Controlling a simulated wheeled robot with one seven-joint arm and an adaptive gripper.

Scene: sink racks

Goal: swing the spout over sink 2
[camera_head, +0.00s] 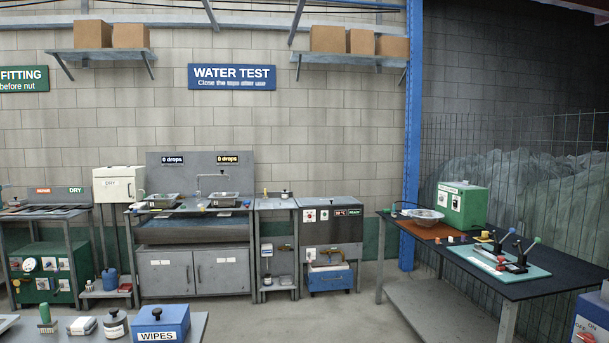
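A grey sink bench (195,234) stands against the block wall, left of centre and some way off. Two small metal basins sit in its top, a left one (161,200) and a right one (224,199). A thin metal spout (212,176) rises behind them, with its level part near the right basin. At this size I cannot tell exactly where its outlet points. I cannot read a number on either basin. Displays reading "0 drops" hang above the left (172,159) and the right (227,159). My gripper is not in view.
A table with a blue WIPES box (161,323) and several small items is at the near left. A dark workbench (545,282) with a green box (462,205) is at right, before a wire fence. Open grey floor (290,315) lies between them, before the sink bench.

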